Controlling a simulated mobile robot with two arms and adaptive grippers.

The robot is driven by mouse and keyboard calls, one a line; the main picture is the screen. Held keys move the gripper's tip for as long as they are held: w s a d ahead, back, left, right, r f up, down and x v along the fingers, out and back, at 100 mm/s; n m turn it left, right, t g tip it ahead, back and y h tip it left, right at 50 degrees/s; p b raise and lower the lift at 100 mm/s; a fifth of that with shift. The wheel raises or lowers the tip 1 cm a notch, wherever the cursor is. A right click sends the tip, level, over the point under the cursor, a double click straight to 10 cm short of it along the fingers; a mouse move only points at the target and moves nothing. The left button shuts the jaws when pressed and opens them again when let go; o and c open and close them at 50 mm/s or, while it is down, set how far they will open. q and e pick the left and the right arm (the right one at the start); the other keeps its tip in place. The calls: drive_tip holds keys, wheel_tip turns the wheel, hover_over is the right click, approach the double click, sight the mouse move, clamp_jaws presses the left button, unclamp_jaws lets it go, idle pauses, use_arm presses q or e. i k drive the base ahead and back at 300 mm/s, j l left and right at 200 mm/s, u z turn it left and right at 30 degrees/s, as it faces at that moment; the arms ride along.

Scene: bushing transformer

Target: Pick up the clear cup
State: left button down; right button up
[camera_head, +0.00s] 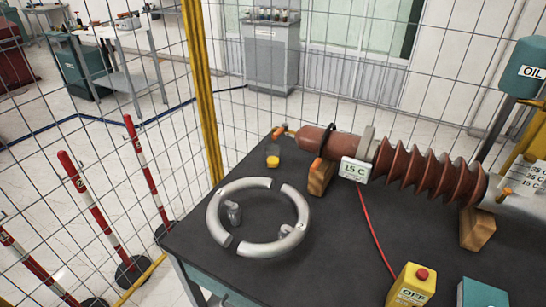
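The clear cup (272,156) is small and see-through, with yellow-orange contents at its bottom. It stands upright on the dark table top (345,235), near the far left corner, left of the brown ribbed bushing (430,172) and its wooden block (321,177). Nothing touches it. Neither of my grippers shows in this view.
A pale split ring (275,249) with grey fittings lies in front of the cup. A wire fence with a yellow post (202,90) stands behind.

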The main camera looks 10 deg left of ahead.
sight(272, 151)
drive_tip(key=i+j, duration=0.1)
drive_tip(key=j, duration=0.25)
drive_tip(key=i+j, duration=0.1)
drive_tip(key=j, duration=0.3)
drive_tip(key=i+j, duration=0.15)
drive_tip(key=j, duration=0.2)
drive_tip(key=i+j, duration=0.1)
drive_tip(key=j, duration=0.25)
drive_tip(key=i+j+u, duration=0.1)
drive_tip(key=j, duration=0.25)
